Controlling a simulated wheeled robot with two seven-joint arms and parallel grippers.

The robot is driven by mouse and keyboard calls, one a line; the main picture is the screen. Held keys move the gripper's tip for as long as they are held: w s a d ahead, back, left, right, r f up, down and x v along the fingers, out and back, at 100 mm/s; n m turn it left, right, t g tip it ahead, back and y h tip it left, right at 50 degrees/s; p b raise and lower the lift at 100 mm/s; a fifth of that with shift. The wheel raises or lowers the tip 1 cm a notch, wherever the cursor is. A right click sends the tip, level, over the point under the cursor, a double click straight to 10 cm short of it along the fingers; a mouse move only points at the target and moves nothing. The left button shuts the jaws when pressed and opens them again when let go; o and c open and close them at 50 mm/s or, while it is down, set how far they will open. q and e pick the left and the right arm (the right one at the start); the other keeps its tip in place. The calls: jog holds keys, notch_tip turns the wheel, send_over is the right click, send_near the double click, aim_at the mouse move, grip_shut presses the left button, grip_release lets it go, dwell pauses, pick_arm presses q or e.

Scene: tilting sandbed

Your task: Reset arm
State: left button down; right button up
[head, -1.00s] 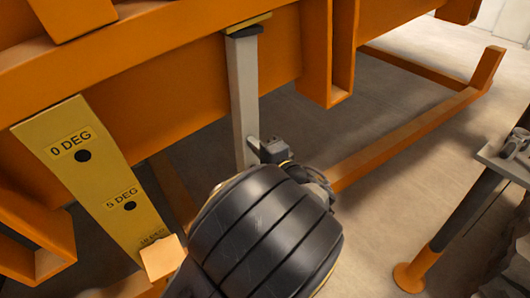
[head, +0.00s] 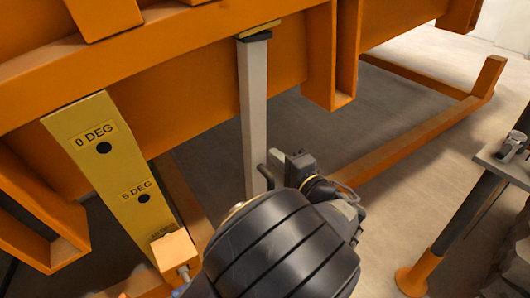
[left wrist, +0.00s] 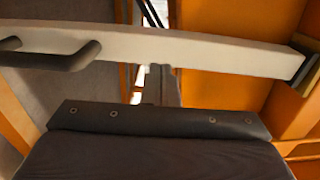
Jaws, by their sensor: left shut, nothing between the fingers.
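A grey upright bar (head: 253,110) hangs from the orange bed frame in the head view, and its lower end is hidden behind my left arm. The bar crosses the top of the left wrist view (left wrist: 170,45), with a dark bent handle (left wrist: 60,55) on its left part. My left gripper (head: 298,167) is just right of the bar's lower part. It is shut and empty, and its fingertips are hard to make out. The gap to the bar looks small; I cannot tell if they touch. My right gripper is not in view.
A yellow angle plate (head: 120,165) marked 0 DEG and 5 DEG stands left, with an orange block (head: 174,249) near its lower end. The orange bed frame (head: 190,70) spans above. A dark-legged stand (head: 465,215) is at right. Open floor (head: 400,110) shows behind.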

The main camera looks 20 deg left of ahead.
pick_arm(q)
jog(key=v, duration=0.7)
jog(key=s+a+f+n+g+h+p, duration=0.5)
jog(key=s+a+g+h, duration=0.4)
jog(key=a, duration=0.5)
jog(key=s+d+r+n+t+h+p, duration=0.2)
jog(key=s+r+h+p, duration=0.4)
jog(key=s, duration=0.7)
notch_tip(320, 180, up, 3)
jog(key=shift+d+r+n+t+h, duration=0.15)
jog(key=shift+d+n+t+h, duration=0.25)
jog(key=shift+n+t+h, duration=0.6)
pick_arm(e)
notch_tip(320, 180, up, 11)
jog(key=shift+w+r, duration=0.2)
